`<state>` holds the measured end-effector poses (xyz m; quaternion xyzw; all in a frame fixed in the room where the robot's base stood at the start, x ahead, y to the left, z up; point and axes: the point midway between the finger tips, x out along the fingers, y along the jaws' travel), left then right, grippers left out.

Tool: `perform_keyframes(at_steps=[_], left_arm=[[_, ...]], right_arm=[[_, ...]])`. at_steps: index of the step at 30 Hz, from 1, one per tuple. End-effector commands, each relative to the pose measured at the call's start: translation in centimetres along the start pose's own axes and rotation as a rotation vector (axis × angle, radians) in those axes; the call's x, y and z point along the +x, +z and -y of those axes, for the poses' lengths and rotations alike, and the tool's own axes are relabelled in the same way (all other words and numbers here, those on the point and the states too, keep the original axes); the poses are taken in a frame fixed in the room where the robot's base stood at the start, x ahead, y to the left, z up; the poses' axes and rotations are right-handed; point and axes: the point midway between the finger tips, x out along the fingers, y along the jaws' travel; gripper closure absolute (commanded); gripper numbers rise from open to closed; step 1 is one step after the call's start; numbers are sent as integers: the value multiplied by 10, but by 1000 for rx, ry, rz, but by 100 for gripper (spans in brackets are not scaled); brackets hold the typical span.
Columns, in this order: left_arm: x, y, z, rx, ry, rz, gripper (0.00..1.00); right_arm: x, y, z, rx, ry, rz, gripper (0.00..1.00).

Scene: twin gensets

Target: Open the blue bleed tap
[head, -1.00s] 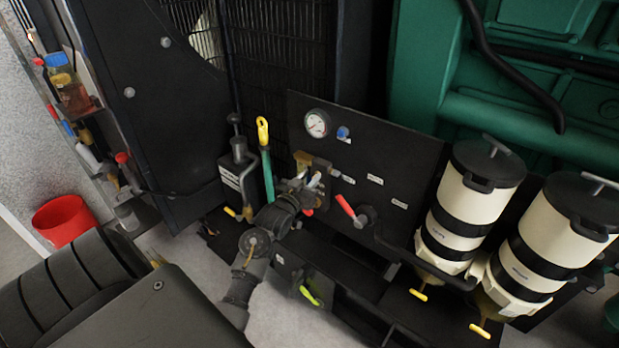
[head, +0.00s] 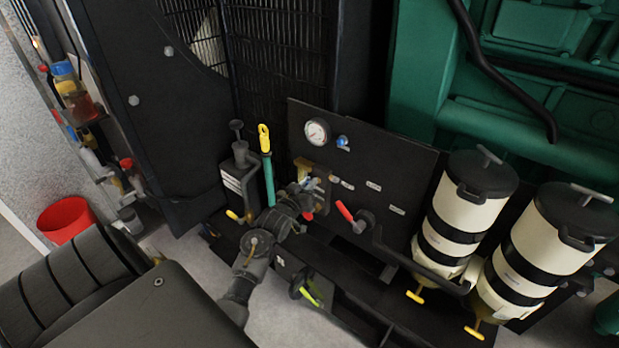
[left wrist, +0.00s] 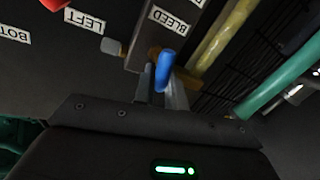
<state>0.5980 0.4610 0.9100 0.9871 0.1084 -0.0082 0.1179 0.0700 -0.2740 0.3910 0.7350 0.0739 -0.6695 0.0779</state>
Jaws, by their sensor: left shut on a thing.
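The blue bleed tap handle (left wrist: 165,68) is between the fingers of my left gripper (left wrist: 163,90) in the left wrist view, just below the white BLEED label (left wrist: 171,17). The gripper is shut on the handle. In the head view my left gripper (head: 311,188) is at the left part of the black panel (head: 400,165), by a brass fitting (head: 303,165). The tap is mostly hidden there by the gripper. My right gripper is not in view.
A red-handled lever (head: 345,210) is just right of my left gripper. A gauge (head: 316,132) and a blue knob (head: 343,142) are above. A green tube with a yellow loop (head: 265,138) stands left. Two cream filter canisters (head: 465,215) (head: 545,250) stand right.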

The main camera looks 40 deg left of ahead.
Motion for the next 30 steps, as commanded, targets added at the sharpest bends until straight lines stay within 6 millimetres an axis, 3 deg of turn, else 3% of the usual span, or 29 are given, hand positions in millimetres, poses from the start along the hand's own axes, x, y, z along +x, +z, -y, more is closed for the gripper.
perform_keyframes(at_steps=[1, 5, 17, 18, 21, 30], left_arm=[[-1, -6, -1, -51, 0, 18, 100], [0, -3, 1, -166, -1, 40, 100], [0, 3, 2, -221, 0, 49, 100], [0, 3, 2, -221, 0, 49, 83], [0, 3, 2, -220, 0, 49, 71], [-1, 2, 3, -219, -1, 46, 71]], right_arm=[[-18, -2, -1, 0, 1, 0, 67], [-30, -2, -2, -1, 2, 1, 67], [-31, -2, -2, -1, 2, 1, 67], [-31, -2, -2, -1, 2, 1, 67], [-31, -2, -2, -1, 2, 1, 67], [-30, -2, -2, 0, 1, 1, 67]])
